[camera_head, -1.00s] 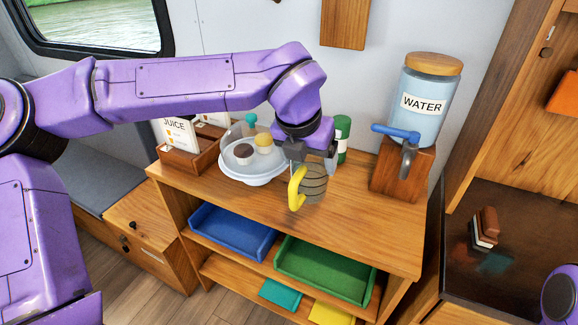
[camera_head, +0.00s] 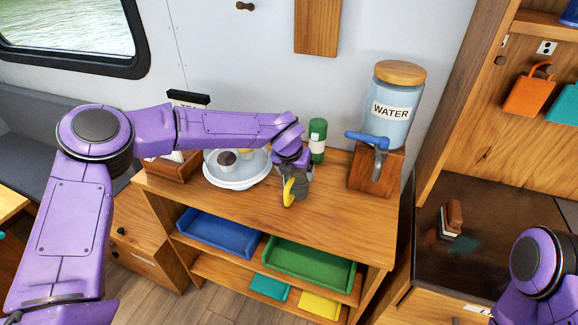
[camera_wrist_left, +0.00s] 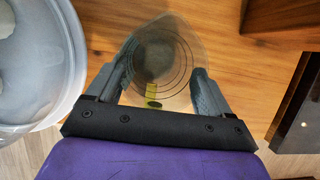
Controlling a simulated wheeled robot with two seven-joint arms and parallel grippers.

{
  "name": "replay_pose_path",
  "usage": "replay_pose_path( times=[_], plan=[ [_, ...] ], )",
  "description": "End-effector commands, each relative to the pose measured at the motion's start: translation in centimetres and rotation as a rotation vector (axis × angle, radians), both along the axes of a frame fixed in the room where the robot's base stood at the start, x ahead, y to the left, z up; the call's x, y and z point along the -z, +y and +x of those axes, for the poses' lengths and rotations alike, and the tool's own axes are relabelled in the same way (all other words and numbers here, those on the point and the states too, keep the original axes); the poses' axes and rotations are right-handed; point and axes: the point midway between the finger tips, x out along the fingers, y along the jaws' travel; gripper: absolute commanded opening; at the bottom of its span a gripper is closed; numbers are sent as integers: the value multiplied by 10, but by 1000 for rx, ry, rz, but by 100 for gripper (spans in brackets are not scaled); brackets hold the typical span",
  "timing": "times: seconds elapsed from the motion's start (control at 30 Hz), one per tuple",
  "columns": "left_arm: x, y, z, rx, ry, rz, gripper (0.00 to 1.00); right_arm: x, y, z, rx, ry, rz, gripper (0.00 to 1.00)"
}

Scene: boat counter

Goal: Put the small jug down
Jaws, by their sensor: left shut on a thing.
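The small jug (camera_head: 301,188) is grey with a yellow handle (camera_head: 289,191). It is at the counter (camera_head: 330,220), right of the white plate stand. My left gripper (camera_head: 291,172) is over it from above, shut on it. In the left wrist view the jug (camera_wrist_left: 160,60) sits between the two fingers, its round mouth facing the camera, with wood beyond it. I cannot tell whether its base touches the counter. Of my right arm only a purple part shows at the lower right; its gripper is not in view.
The white plate stand (camera_head: 237,182) with cupcakes is close left of the jug. A green-capped shaker (camera_head: 317,140) stands behind. The water dispenser (camera_head: 390,115) is at the back right. Bare counter lies to the jug's right. Blue (camera_head: 218,233) and green (camera_head: 310,264) trays sit on the shelf below.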

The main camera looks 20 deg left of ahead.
Motion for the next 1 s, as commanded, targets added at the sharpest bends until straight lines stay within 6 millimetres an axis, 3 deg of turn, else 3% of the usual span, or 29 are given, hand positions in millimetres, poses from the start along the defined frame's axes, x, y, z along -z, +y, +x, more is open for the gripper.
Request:
replay_pose_path(
  times=[0.27,0.3,0.33,0.67,1.0],
  plan=[
    [4,0,0,-2,-1,-1,32,4,0,0,0,0,0,43],
    [2,0,0,-2,-1,-1,94,3,0,0,0,0,0,43],
    [2,0,0,-2,-1,-1,100,3,0,0,0,0,0,43],
    [-8,1,-2,-3,-3,-1,100,4,0,0,0,0,0,43],
    [-83,4,-34,-2,-4,-2,100,25,0,0,0,0,0,43]
  ],
)
